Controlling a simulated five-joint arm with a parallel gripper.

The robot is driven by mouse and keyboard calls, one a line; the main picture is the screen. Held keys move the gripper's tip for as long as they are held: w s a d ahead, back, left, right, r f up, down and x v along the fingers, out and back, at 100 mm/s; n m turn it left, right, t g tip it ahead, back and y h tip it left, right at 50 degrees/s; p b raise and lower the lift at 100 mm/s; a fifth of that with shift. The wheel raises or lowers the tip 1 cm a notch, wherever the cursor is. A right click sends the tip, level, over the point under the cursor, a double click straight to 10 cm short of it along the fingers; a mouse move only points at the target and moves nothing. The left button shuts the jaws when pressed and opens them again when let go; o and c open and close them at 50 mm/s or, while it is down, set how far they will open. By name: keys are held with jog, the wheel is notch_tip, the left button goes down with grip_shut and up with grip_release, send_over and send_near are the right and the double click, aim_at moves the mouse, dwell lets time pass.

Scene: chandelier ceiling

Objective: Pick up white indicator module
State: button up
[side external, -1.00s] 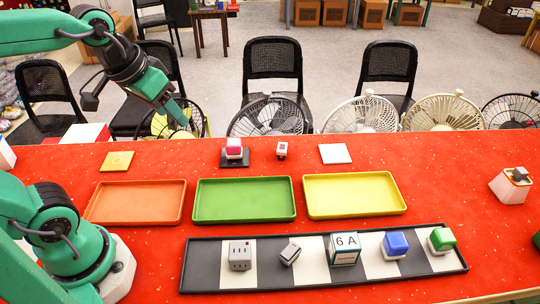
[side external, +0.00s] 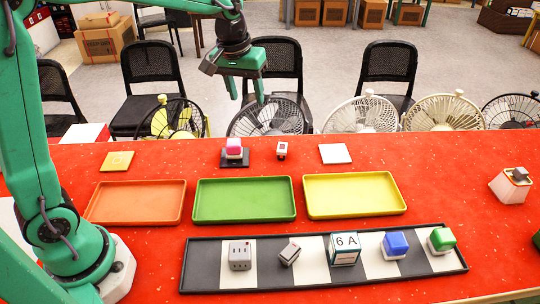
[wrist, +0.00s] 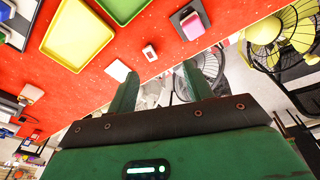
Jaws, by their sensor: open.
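A small white module with a red mark on its face (side external: 282,150) stands on the red table behind the gap between the green and yellow trays; it also shows in the wrist view (wrist: 150,52). A larger white block with a grey top (side external: 510,187) stands at the far right of the table. I cannot tell for certain which of them is the indicator module. My gripper (side external: 247,99) is open and empty, raised above and behind the table's back edge, left of the small module. In the wrist view its fingers (wrist: 160,74) are spread with nothing between them.
Orange (side external: 98,218), green (side external: 205,217) and yellow (side external: 315,213) trays lie in a row. A striped board (side external: 214,282) in front holds several small blocks. A pink-topped block (side external: 233,149), a white tile (side external: 334,153) and a yellow tile (side external: 117,161) lie behind the trays.

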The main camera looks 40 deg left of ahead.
jog(key=w+d+f+n+g, duration=0.1)
jog(key=w+f, duration=0.6)
jog(key=n+g, duration=0.1)
jog(key=n, duration=0.1)
send_over(282, 146)
notch_tip(282, 146, down, 8)
jog(key=shift+w+r, duration=0.15)
jog(key=shift+r, duration=0.1)
jog(key=shift+f, duration=1.3)
jog(key=shift+f, duration=0.1)
jog(key=shift+f, duration=2.5)
jog(key=shift+c, duration=0.2)
jog(key=c, duration=1)
